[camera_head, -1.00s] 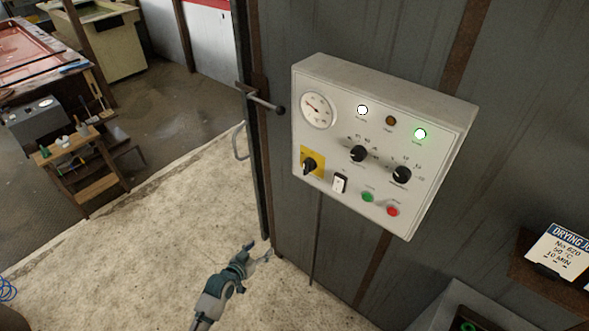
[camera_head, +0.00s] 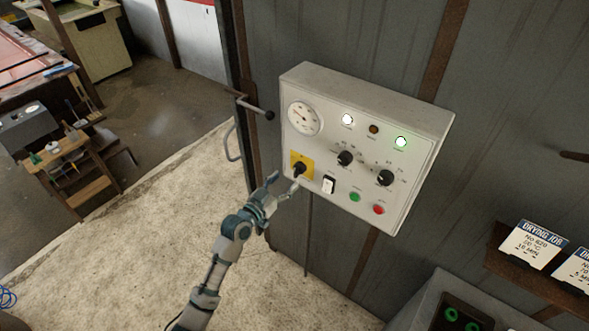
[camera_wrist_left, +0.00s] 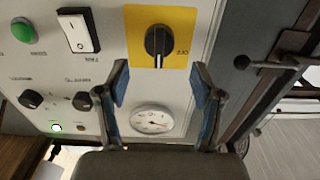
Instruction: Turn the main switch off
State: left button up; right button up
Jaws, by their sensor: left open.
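The main switch is a black rotary knob (camera_head: 299,168) on a yellow plate (camera_head: 309,161) at the lower left of the grey control box (camera_head: 419,120). In the left wrist view the knob (camera_wrist_left: 158,41) stands near the top centre, with "OFF" lettering to its right on the yellow plate (camera_wrist_left: 139,22). My left gripper (camera_head: 283,188) is open and empty, just below and left of the knob in the head view. In the wrist view its two fingers (camera_wrist_left: 162,88) are spread on either side below the knob, apart from it. My right gripper is not in view.
The box also carries a gauge (camera_head: 304,118), a white rocker switch (camera_head: 328,185), green (camera_head: 355,196) and red (camera_head: 379,209) buttons, dials and lit lamps. A door handle (camera_head: 256,108) juts out left of the box. Signs (camera_head: 534,243) stand at right.

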aim_at(295, 172)
pick_arm(q)
jog(key=x, duration=0.6)
jog(key=shift+s+p, duration=0.1)
jog(key=shift+p, duration=0.25)
jog(key=c, duration=1.1)
